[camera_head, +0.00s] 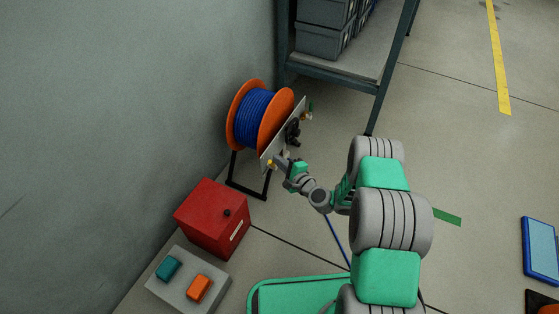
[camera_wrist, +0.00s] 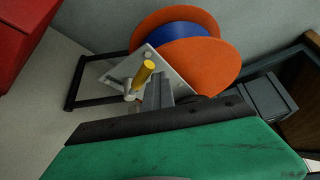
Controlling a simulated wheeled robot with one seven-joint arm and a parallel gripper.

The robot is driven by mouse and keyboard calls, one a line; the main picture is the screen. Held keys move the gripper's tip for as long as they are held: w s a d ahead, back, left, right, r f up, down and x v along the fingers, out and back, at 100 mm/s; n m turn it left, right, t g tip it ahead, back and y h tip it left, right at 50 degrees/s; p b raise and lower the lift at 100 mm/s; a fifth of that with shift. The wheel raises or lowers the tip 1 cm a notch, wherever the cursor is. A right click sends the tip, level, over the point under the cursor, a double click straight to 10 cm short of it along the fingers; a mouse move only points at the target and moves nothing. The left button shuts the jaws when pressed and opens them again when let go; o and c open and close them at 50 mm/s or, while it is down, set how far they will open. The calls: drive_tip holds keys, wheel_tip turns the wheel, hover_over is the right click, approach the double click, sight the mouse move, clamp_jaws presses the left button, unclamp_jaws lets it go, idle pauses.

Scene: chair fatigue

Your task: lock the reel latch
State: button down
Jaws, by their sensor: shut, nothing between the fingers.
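The cable reel has orange flanges (camera_head: 273,125) and blue cable (camera_head: 254,117), and stands on a black frame by the wall. A pale metal plate (camera_head: 270,150) is on its near side. A lever with a yellow grip (camera_wrist: 145,73), apparently the latch, is on this plate (camera_wrist: 180,84). A yellow spot of it shows in the head view (camera_head: 270,163). My gripper (camera_head: 282,163) is shut and empty at the plate's lower end. In the wrist view its grey fingers (camera_wrist: 158,93) are just right of the yellow grip. I cannot tell whether they touch it.
A red box (camera_head: 212,215) and a grey box with teal and orange buttons (camera_head: 187,281) stand on the floor at lower left. A shelf rack (camera_head: 335,75) with grey bins stands behind the reel. Open floor lies to the right.

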drive_tip(key=s+d+p, duration=0.2)
drive_tip(key=s+d, duration=0.3)
drive_tip(key=d, duration=0.2)
drive_tip(key=shift+s+d+f, duration=0.25)
drive_tip(key=shift+s+f, duration=0.1)
drive_tip(key=shift+f, duration=0.05)
